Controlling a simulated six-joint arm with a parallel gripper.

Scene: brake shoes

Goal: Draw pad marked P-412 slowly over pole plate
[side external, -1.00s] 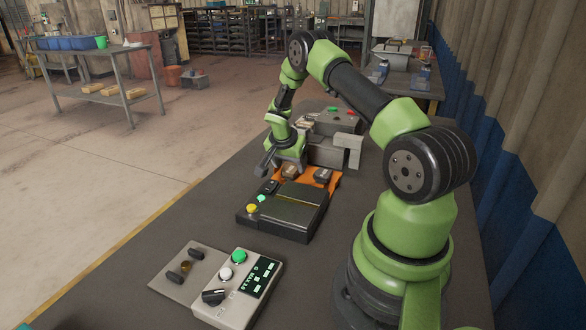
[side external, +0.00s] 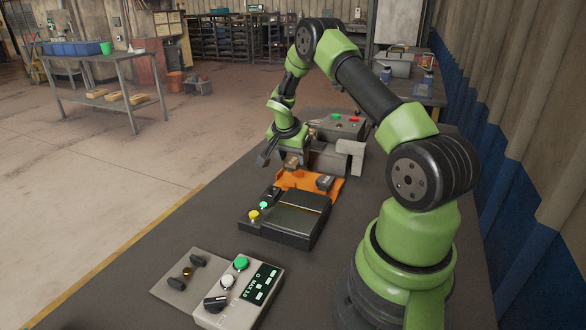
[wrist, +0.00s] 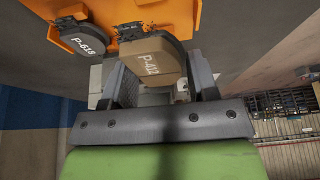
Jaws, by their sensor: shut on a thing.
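My gripper (side external: 283,158) is shut on the tan pad marked P-412 (wrist: 150,62), which sits between the two fingers in the wrist view. In the side view the pad (side external: 292,161) is held just above the back left part of the orange tray (side external: 296,180). A dark pad marked P-618 (wrist: 82,41) stays in the tray, and it also shows in the side view (side external: 325,182). A black box with yellow and green buttons stands in front of the tray. Its flat dark top (side external: 298,209) looks like the pole plate, though no marking is readable.
A grey control box (side external: 240,290) with a green button, knob and lit display stands at the front. A grey machine (side external: 328,160) with blocky parts stands behind the tray, close to my gripper. The bench left of the black box is bare.

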